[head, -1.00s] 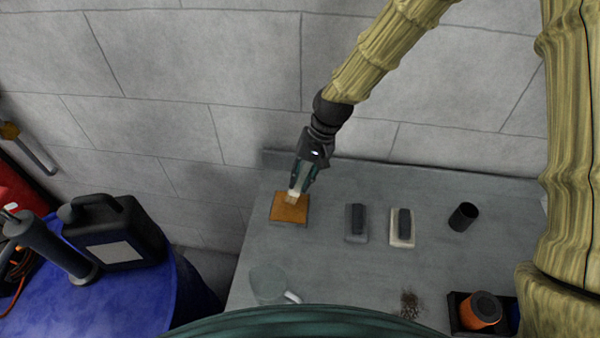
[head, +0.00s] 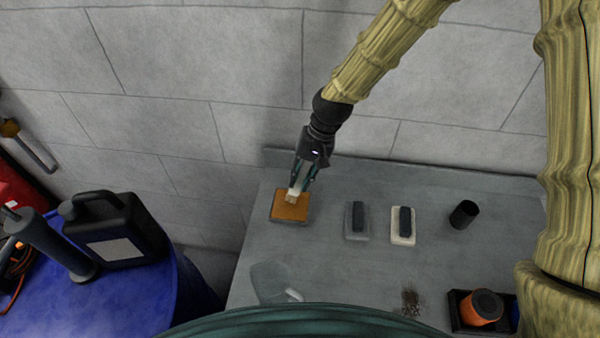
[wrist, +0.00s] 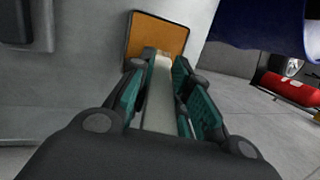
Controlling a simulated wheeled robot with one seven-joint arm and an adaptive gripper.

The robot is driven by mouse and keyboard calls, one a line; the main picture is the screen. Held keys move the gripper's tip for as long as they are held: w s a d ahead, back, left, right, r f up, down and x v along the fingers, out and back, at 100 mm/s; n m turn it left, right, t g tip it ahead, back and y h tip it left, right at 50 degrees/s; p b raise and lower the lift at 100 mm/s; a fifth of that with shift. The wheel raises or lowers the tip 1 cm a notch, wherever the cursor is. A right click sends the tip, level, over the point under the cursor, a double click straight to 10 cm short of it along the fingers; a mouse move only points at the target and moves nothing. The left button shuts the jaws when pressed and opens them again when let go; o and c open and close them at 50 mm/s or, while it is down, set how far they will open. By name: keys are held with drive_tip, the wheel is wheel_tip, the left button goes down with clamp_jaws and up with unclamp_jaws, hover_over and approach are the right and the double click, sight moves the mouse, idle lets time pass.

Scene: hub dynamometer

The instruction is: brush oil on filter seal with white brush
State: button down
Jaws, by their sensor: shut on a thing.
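My gripper (head: 302,178) is shut on the white brush (head: 293,194), whose bristles point down at the orange-brown oil in a shallow tray (head: 274,217) at the table's back left. The bristle end overlaps the oil in the head view; I cannot tell for sure whether it touches. In the wrist view the pale brush handle (wrist: 159,103) runs between the teal finger pads, with the oil tray (wrist: 127,42) beyond it. An orange filter with a dark top (head: 484,306) sits in a black tray (head: 458,322) at the front right. Its seal is too small to make out.
Two dark-handled blocks, one grey (head: 357,220) and one white-based (head: 403,226), stand mid-table. A black cup (head: 463,214) is right of them. A clear jug (head: 270,283) and dark debris (head: 410,302) lie nearer. A black jug (head: 115,232) stands on a blue drum (head: 130,290) at left.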

sight(301, 168)
drive_tip(key=shift+f, duration=0.5)
idle(2.1)
drive_tip(key=shift+r, duration=0.1)
drive_tip(key=shift+r+p, duration=2.75)
drive_tip(key=shift+r, duration=0.7)
